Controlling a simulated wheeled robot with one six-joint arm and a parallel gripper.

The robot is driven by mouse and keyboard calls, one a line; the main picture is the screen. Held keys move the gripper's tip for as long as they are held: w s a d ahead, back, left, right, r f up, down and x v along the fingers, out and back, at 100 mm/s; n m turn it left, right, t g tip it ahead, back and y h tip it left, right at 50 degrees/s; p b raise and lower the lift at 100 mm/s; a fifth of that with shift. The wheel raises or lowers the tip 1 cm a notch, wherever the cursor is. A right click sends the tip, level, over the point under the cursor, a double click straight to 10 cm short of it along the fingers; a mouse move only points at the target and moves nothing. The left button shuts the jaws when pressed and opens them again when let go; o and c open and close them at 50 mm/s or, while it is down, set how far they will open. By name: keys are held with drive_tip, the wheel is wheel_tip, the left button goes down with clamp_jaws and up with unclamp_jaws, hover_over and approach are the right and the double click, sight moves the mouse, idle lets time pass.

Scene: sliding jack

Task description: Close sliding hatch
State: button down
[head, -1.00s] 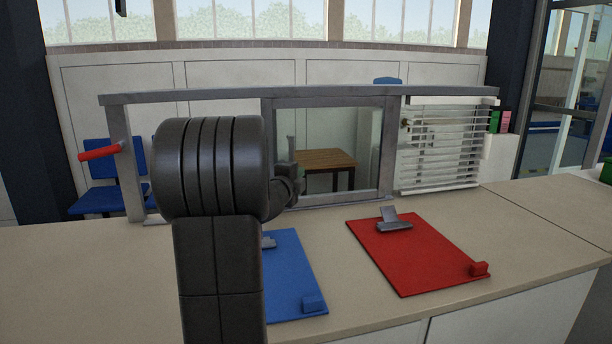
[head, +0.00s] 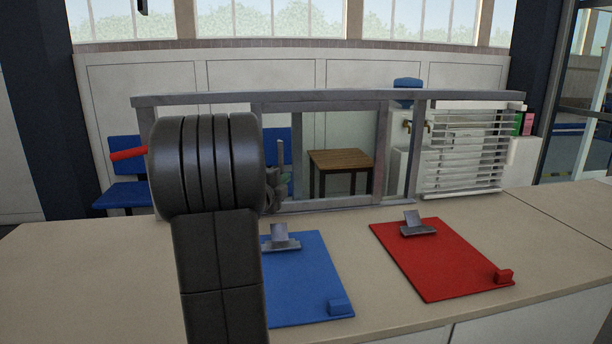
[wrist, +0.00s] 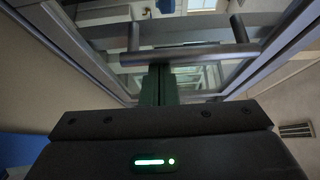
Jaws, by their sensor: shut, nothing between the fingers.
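The sliding hatch pane (head: 381,150) stands in a grey frame (head: 330,98) on the counter. A narrow gap lies between the pane's right edge and the frame post (head: 417,150). To the pane's left, the opening is partly hidden by my arm. The pane's upright bar handle (head: 281,153) shows just right of my arm; in the wrist view the handle (wrist: 190,54) crosses the picture. My gripper (wrist: 160,72) is shut and empty, its fingertips right at the handle. I cannot tell whether they touch. In the head view my gripper (head: 279,180) is mostly hidden behind my arm.
A blue clipboard (head: 300,275) and a red clipboard (head: 440,260) lie on the counter (head: 80,270). A red handle (head: 128,154) sticks out at the frame's left. White slats (head: 465,150) cover the right end. Beyond stand a wooden table (head: 341,158) and blue chairs (head: 125,195).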

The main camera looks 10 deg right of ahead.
drive_tip(key=w+a+p, duration=0.1)
drive_tip(key=a+p, duration=0.2)
drive_tip(key=a, duration=2.3)
drive_tip(key=shift+w, duration=0.3)
drive_tip(key=shift+d, duration=0.1)
